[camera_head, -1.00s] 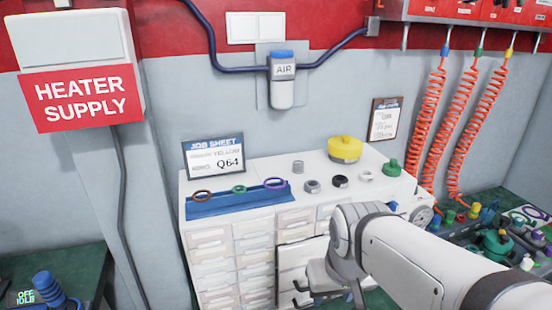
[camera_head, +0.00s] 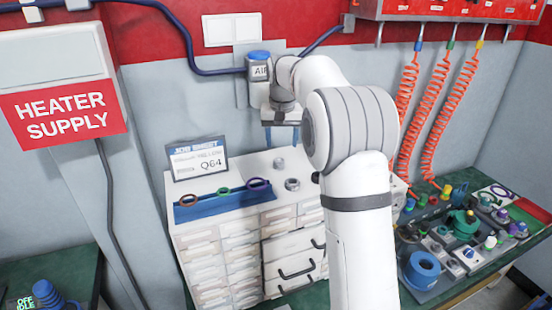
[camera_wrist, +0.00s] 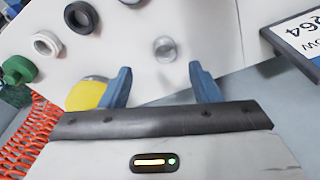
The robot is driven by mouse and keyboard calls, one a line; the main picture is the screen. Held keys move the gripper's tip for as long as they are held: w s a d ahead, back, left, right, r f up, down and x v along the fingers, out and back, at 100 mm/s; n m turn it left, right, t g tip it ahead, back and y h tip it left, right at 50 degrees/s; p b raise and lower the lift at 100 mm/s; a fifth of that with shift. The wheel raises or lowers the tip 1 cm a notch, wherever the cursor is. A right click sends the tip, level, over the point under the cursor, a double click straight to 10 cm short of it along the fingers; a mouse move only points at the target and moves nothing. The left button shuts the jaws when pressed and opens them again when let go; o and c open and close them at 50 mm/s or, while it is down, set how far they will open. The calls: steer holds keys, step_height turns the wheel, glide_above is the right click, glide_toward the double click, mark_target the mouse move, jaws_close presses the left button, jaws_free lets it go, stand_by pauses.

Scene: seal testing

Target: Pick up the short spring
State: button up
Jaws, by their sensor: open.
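The short spring (camera_head: 279,163) looks like a small grey metallic coil standing on the white cabinet top, near its back edge. In the wrist view the spring (camera_wrist: 165,48) appears seen from above, roughly in line with the gap between the fingers and beyond their tips. My gripper (camera_head: 283,137) is above the cabinet, just over the spring, pointing down. In the wrist view its two blue fingers (camera_wrist: 160,72) are apart with nothing between them. The spring is not touched.
A grey ring (camera_head: 292,184) stands near the spring. A blue rack (camera_head: 225,203) with coloured rings and a job sheet (camera_head: 197,158) are at left. In the wrist view, a black ring (camera_wrist: 81,17), a yellow part (camera_wrist: 88,93) and a green part (camera_wrist: 15,70) stand on the other side.

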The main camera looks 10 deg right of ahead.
steer(key=f, duration=0.2)
steer(key=w+f+p, duration=0.1)
steer(key=f, duration=0.2)
steer(key=w+f, duration=0.1)
steer(key=f, duration=0.1)
steer(key=shift+w+a+f, duration=0.1)
steer(key=shift+a+f, duration=0.05)
steer(key=shift+f, duration=0.25)
steer(key=c, duration=1.1)
